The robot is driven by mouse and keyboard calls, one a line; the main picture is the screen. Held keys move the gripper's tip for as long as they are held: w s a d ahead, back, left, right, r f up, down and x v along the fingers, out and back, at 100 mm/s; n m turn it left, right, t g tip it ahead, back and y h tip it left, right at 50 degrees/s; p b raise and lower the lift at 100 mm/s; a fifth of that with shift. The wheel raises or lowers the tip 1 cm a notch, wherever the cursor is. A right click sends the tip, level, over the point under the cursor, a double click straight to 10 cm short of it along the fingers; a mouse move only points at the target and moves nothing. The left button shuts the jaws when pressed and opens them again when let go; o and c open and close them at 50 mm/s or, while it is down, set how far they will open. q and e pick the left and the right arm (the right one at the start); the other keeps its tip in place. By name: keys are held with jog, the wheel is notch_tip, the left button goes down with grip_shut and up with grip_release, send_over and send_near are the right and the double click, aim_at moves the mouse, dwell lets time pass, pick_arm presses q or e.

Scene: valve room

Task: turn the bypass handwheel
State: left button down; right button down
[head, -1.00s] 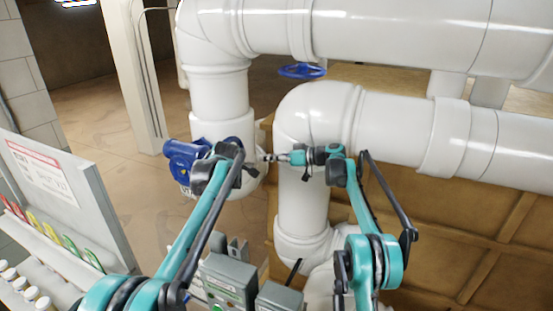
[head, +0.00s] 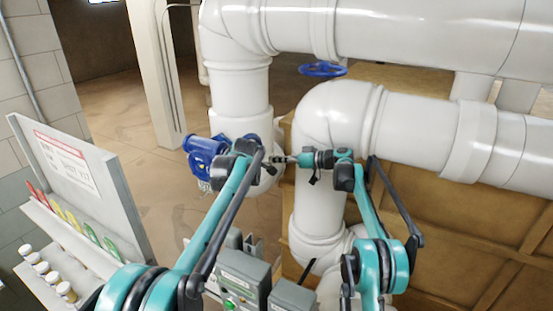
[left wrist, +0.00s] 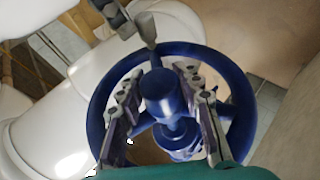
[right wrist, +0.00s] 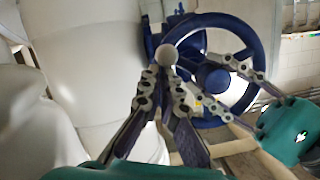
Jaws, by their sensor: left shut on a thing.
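The blue handwheel (left wrist: 236,85) has a round rim, spokes and a thick hub (left wrist: 160,95). My left gripper (left wrist: 160,73) has a finger on each side of the hub and is shut on the wheel. A grey knob (left wrist: 147,30) stands out from the rim; its round end (right wrist: 166,55) also shows in the right wrist view. My right gripper (right wrist: 164,80) is at this knob, its fingertips close together; whether they grip it is unclear. In the head view the blue valve body (head: 203,158) shows, while my left arm hides most of the wheel.
A second blue handwheel (head: 323,69) sits higher, behind the white pipe elbow (head: 335,110). Large white pipes (head: 430,130) fill the right side. Grey boxes (head: 240,275) stand low in front. A sign board (head: 70,165) with coloured tags is at left; open floor (head: 120,120) lies behind.

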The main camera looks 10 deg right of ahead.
pick_arm(q)
jog(key=c, duration=1)
grip_release()
jog(key=shift+s+r, duration=0.1)
